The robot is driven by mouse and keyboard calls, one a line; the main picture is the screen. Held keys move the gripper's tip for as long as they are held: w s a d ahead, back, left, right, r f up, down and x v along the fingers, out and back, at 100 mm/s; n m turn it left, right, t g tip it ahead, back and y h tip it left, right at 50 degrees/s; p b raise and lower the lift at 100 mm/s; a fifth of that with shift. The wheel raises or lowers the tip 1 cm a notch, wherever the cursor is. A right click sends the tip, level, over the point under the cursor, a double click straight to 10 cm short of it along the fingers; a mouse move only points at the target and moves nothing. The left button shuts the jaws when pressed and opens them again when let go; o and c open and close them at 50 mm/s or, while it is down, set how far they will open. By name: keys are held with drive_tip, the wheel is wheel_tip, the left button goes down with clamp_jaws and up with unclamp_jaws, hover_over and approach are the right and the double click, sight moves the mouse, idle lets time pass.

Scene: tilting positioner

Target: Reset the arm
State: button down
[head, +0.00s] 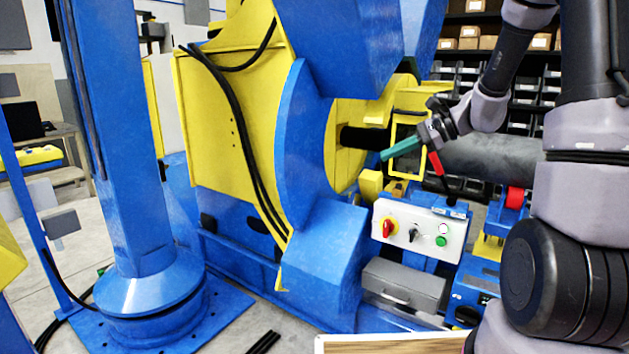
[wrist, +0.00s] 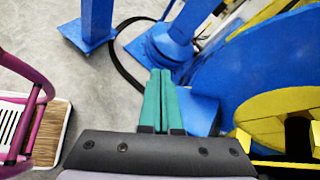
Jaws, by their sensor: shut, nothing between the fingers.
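My gripper (head: 384,155) has green fingers and points left in the head view, in front of the yellow and blue positioner (head: 232,110). It is in mid-air above the control box, with no contact visible. In the wrist view my gripper (wrist: 160,72) has its two fingers together, with nothing between them. A lever with a red grip (head: 436,163) stands just right of and below the fingers.
A blue column (head: 128,140) on a bolted base stands at left. A grey drawer box (head: 402,285) sits below the control box. Shelves with boxes (head: 468,38) are behind. In the wrist view, a pink frame (wrist: 38,100) is at left; grey floor (wrist: 95,85) lies clear beside it.

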drive_tip(key=s+d+r+n+t+h, duration=0.2)
drive_tip(key=s+r+n+h, duration=0.2)
drive_tip(key=s, duration=0.7)
drive_tip(key=s+d+r+n+t+h, duration=0.1)
drive_tip(key=s+d+r+n+h, duration=0.2)
drive_tip(key=s+r+n+h, duration=0.2)
drive_tip(key=s+r+n, duration=0.3)
drive_tip(key=s, duration=0.2)
drive_tip(key=shift+s+d+r+t+h, duration=0.15)
drive_tip(key=shift+s+d+t+h, duration=0.15)
drive_tip(key=shift+s+t, duration=0.1)
drive_tip(key=shift+a, duration=0.2)
